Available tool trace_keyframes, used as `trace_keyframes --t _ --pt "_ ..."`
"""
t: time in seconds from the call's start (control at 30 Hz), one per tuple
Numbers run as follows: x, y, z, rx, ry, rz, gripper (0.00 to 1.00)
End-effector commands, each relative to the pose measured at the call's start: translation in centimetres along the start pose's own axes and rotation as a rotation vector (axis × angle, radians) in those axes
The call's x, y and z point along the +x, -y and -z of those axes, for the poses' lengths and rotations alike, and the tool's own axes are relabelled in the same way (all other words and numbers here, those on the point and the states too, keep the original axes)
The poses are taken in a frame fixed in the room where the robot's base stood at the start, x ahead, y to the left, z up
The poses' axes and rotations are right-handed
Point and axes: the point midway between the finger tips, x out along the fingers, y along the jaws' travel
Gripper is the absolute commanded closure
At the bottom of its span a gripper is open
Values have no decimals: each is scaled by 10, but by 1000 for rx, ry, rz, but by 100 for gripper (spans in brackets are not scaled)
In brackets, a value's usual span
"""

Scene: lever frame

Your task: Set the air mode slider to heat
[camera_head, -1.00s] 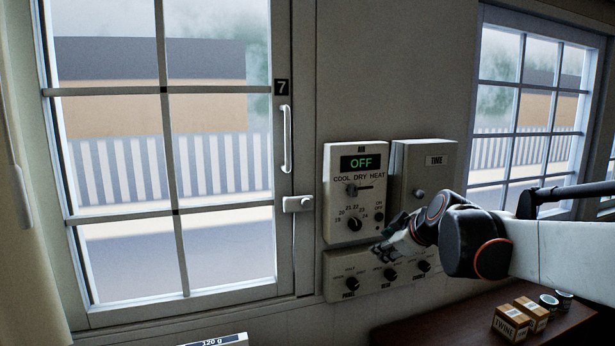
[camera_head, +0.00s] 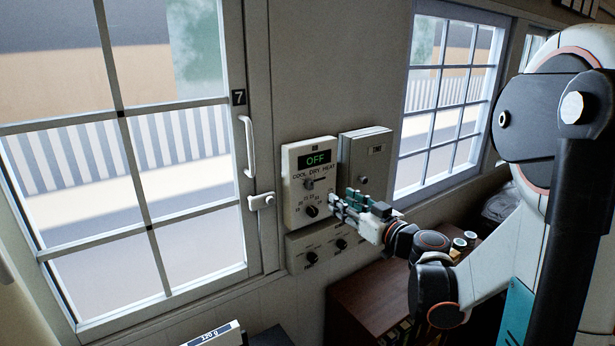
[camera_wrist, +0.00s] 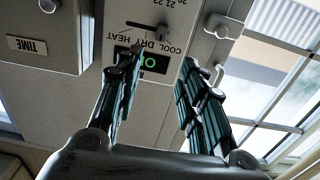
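The air mode slider (camera_head: 309,184) is a small grey knob on a white control panel (camera_head: 290,205), under the words COOL DRY HEAT. It sits toward the COOL end, with its slot running toward HEAT. The display (camera_head: 317,159) reads OFF. In the wrist view, upside down, the slider (camera_wrist: 162,33) and its slot show beyond the fingers. My gripper (camera_head: 341,202) is in front of the panel's right side, lower than the slider in the head view. Its fingers (camera_wrist: 158,66) are spread apart with nothing between them; contact with the panel cannot be told.
A grey box labelled TIME (camera_head: 366,160) stands right of the panel. Round dial (camera_head: 312,211) sits below the slider, and a lower knob panel (camera_head: 295,240) is underneath. A window with a handle (camera_head: 248,147) is left. A brown cabinet (camera_head: 350,292) stands below.

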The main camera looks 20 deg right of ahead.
Motion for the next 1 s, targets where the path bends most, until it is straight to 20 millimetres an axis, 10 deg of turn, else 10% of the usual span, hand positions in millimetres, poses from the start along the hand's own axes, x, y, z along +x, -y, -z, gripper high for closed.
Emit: trace_keyframes --t 0.7,1.0 --pt "118 1 0 0 1 3 63" --pt "136 1 0 0 1 1 63"
